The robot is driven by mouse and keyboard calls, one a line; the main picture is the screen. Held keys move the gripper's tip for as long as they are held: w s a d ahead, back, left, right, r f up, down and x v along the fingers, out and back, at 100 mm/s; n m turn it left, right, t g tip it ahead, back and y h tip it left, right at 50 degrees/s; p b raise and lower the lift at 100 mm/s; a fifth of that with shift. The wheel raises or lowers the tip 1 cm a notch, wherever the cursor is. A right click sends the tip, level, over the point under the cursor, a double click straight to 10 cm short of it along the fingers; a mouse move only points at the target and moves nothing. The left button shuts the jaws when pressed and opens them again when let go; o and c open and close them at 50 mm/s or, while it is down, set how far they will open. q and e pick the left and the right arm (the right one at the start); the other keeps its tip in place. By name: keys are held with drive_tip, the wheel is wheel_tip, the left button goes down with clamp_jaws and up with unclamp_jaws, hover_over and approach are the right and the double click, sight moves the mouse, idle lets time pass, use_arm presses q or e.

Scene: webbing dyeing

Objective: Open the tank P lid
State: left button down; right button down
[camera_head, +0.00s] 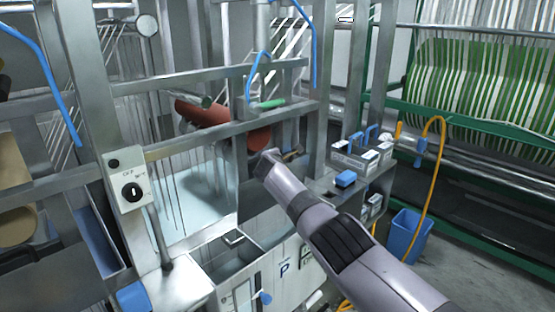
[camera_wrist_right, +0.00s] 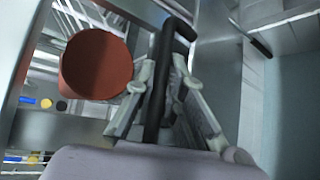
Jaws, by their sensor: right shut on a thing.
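The tank with the P label (camera_head: 285,268) stands at the lower middle of the head view. A grey metal panel (camera_head: 262,207), which looks like its lid, stands steeply behind the label, partly hidden by my right arm. My right gripper (camera_head: 265,160) is at the panel's upper edge, below a red-brown roller (camera_head: 222,122). In the right wrist view, my right gripper (camera_wrist_right: 168,105) is shut on a black bar handle (camera_wrist_right: 160,75), which runs between its fingers. How the handle joins the panel is hidden. My left gripper is not in view.
The roller (camera_wrist_right: 95,65) is close to the left of my right fingers. Metal frame bars surround the arm. A control box with a knob (camera_head: 128,182) is at the left. A blue bin (camera_head: 405,235) stands on the floor at the right.

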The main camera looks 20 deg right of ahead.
drive_tip(key=shift+r, duration=0.1)
drive_tip(key=c, duration=1.7)
unclamp_jaws()
drive_tip(key=shift+s, duration=0.1)
drive_tip(key=shift+o, duration=0.2)
drive_tip(key=shift+s+a+r, duration=0.1)
drive_tip(key=shift+s+a, duration=0.35)
drive_tip(key=shift+s, duration=0.05)
drive_tip(key=v, duration=1)
drive_tip(key=shift+s+r, duration=0.25)
drive_tip(key=shift+s, duration=0.1)
drive_tip(key=shift+d, duration=0.1)
